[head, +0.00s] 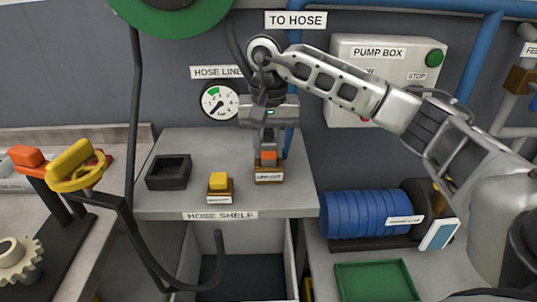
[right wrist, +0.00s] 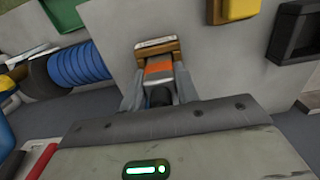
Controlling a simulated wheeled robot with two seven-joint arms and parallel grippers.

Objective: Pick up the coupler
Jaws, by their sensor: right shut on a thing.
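The coupler (head: 268,156), with an orange band and dark grey body, stands upright at a small wooden holder (head: 269,177) on the hose shelf (head: 200,202). My right gripper (head: 266,146) reaches down from above and is shut on the coupler. In the right wrist view, the orange band of the coupler (right wrist: 158,70) shows between the two grey fingers, with the wooden holder (right wrist: 157,47) just beyond. The coupler's lower end is hidden, and I cannot tell whether it is clear of the holder. My left gripper is not in view.
A yellow block on a labelled stand (head: 219,186) and an empty black square holder (head: 168,172) are left of the coupler. A dark hose (head: 136,120) hangs at the left. A gauge (head: 220,102) and pump box (head: 385,70) are on the wall. A blue coil (head: 365,213) lies lower right.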

